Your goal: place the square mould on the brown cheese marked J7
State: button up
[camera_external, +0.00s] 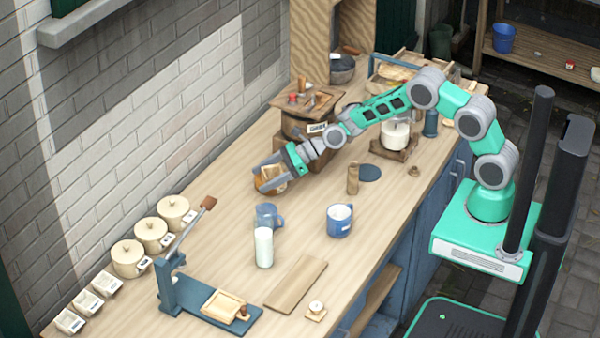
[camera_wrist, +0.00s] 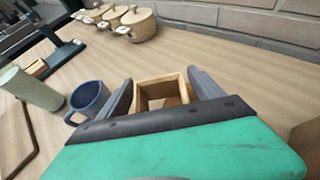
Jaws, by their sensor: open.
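The square mould (camera_wrist: 163,84) is a light wooden frame, open in the middle. It sits between the two grey fingers of my gripper (camera_wrist: 165,90) in the wrist view, with the jaws open. In the external view the mould (camera_external: 270,180) is at my gripper (camera_external: 264,175), low over the middle of the counter near the wall side. I cannot tell whether it touches the counter. A brown cheese marked J7 cannot be made out; no label is readable.
A blue press (camera_external: 180,295) and cream lidded pots (camera_external: 152,235) are at left. Bare counter (camera_external: 225,215) lies between.

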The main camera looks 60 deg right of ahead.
jog(key=s+d+r+n+g+h+b, duration=0.2)
jog(key=s+d+r+n, duration=0.65)
jog(key=s, duration=0.45)
jog(key=s+d+r+n+g+h, duration=0.1)
jog(key=s+d+r+n+h, duration=0.1)
jog(key=s+d+n, duration=0.3)
jog(key=s+d+r+n+g+h, duration=0.1)
jog(key=s+d+n+h, duration=0.4)
jog(key=s+n, duration=0.8)
jog(key=s+g, duration=0.1)
jog(key=s, duration=0.5)
jog(key=shift+s+d+r+n, duration=0.2)
jog(key=shift+r+n, duration=0.15)
